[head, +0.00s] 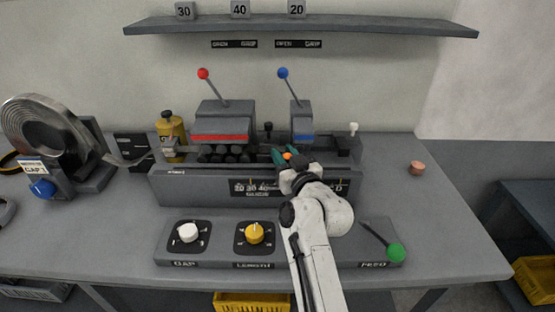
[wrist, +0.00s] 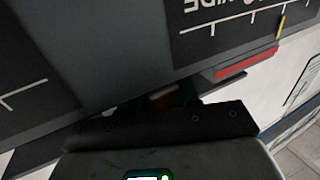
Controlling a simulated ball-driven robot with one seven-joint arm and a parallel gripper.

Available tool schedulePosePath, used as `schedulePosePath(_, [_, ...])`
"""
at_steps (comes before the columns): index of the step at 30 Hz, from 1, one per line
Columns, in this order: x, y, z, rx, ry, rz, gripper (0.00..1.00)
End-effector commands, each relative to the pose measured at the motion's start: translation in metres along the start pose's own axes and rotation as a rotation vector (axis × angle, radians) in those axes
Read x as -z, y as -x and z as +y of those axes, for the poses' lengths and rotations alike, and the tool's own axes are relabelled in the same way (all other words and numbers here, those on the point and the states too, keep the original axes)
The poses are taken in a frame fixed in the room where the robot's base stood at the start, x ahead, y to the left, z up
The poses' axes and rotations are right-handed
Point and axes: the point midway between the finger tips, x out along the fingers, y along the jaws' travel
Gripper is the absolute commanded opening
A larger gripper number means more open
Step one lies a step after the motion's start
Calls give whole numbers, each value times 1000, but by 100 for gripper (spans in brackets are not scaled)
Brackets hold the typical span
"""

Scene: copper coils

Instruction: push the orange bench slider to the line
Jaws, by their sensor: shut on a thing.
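The orange bench slider (head: 287,156) shows as a small orange knob at the top front of the grey bench machine (head: 200,187). My gripper (head: 284,156) has teal fingertips on either side of this knob and is shut on it. In the wrist view a dim orange-brown patch (wrist: 162,97) shows just beyond the dark gripper body, with most of it hidden. A dark scale plate (wrist: 235,20) there carries white ticks and one short yellow line (wrist: 281,27). My arm covers part of the machine's front label in the head view.
Red (head: 203,74) and blue (head: 283,73) knobbed levers rise behind the slider. A front panel has white (head: 188,232) and yellow (head: 255,233) dials and a green-knobbed lever (head: 396,252). The table's right side is mostly clear.

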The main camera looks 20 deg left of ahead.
Motion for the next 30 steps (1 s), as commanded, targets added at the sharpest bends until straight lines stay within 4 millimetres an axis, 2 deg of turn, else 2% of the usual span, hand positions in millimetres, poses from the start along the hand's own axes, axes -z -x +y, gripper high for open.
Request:
schedulePosePath(1, [-6,4,12,-8,1,4,0])
schedulePosePath(6, [-3,12,29,-6,-1,4,0])
schedulePosePath(18, [0,14,32,-2,-1,0,0])
schedulePosePath(19, [0,14,32,-2,-1,0,34])
schedulePosePath(25, [0,13,32,-2,-1,1,53])
schedulePosePath(30, [0,13,32,-2,-1,1,53])
